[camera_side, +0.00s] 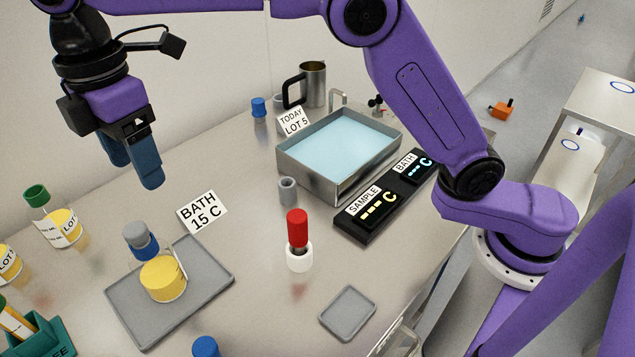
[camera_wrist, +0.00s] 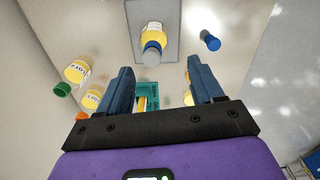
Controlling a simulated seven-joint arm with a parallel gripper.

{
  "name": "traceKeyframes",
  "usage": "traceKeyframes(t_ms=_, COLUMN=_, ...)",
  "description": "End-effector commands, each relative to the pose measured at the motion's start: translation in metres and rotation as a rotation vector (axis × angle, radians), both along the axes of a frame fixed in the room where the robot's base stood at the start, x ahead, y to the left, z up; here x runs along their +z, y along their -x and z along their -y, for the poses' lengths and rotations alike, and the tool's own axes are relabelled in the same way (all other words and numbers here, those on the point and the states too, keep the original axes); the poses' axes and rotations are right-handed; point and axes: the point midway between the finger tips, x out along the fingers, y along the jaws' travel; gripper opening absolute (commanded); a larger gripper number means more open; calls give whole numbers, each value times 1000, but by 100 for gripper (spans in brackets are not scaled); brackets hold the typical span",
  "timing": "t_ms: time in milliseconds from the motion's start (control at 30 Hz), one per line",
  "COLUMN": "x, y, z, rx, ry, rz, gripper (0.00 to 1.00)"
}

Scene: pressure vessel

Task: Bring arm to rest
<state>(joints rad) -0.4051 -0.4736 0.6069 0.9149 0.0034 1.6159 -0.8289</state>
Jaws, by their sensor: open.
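My gripper (camera_side: 133,168) hangs above the left part of the bench in the side view, with blue fingers pointing down. In the wrist view my gripper (camera_wrist: 160,82) has its two fingers wide apart with nothing held between them. Below and to the right of it in the side view, a grey tray (camera_side: 205,262) carries a yellow-labelled jar (camera_side: 163,280) with a grey and blue top (camera_side: 140,240). The jar and tray also show ahead of the fingers in the wrist view (camera_wrist: 152,35). The gripper is clear of both.
Labelled jars (camera_side: 58,228) and a teal rack (camera_side: 40,335) stand at the left. A water bath (camera_side: 335,150), display panel (camera_side: 385,200), steel mug (camera_side: 313,85), red-handled tool in a white holder (camera_side: 298,240), small grey tray (camera_side: 348,312) and blue cap (camera_side: 206,347) occupy the bench.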

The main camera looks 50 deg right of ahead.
Motion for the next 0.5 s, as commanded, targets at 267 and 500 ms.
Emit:
traceKeyframes(t_ms=267, x=-7, y=37, z=67, rx=-146, ry=-6, rz=4, gripper=66)
traceKeyframes(t_ms=500, x=-23, y=83, z=135, rx=-270, ry=-12, rz=5, gripper=66)
